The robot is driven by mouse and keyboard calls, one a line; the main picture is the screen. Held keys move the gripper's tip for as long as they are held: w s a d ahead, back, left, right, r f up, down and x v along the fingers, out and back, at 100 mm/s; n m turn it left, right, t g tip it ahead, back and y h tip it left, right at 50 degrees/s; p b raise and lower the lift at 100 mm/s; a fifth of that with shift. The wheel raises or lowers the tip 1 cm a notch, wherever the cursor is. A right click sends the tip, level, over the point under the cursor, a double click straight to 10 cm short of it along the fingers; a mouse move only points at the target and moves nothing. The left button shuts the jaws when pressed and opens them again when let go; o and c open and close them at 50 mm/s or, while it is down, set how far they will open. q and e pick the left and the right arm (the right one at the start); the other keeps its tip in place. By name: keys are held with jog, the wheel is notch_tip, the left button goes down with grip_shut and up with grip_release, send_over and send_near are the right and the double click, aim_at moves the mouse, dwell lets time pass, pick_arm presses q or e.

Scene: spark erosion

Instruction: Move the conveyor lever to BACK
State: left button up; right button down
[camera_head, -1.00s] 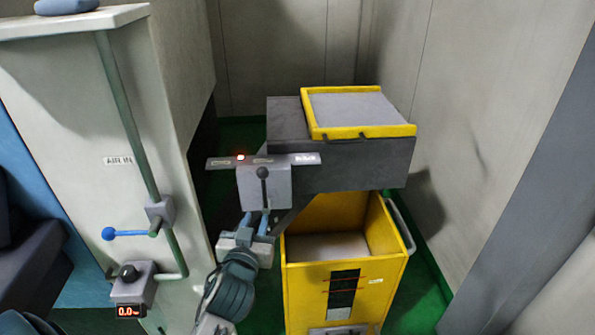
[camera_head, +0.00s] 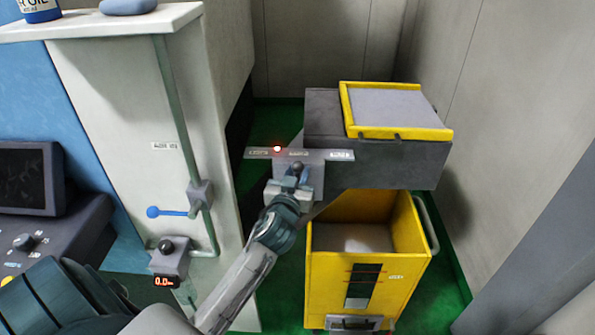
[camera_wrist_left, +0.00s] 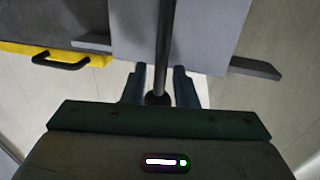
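The conveyor lever is a dark stick with a round black knob (camera_head: 299,168) on a grey box (camera_head: 317,178) below the conveyor. A label strip (camera_head: 340,155) runs along the top of the box. Its small lettering is unreadable, and a red light (camera_head: 277,149) glows toward its left end. My left gripper (camera_head: 290,183) is at the lever and partly hides it. In the left wrist view the lever (camera_wrist_left: 165,45) passes between the two blue fingers (camera_wrist_left: 160,83), with light gaps beside the shaft; the fingers look open around it. My right gripper is not in view.
The dark conveyor body (camera_head: 390,160) carries a yellow-rimmed tray (camera_head: 398,133). A yellow bin (camera_head: 335,275) stands below. At left, a pale cabinet (camera_head: 115,100) has a green pipe, a blue-handled valve (camera_head: 172,212) and a red display (camera_head: 164,282). Walls close the right side.

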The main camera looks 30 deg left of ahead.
pick_arm(q)
grip_shut()
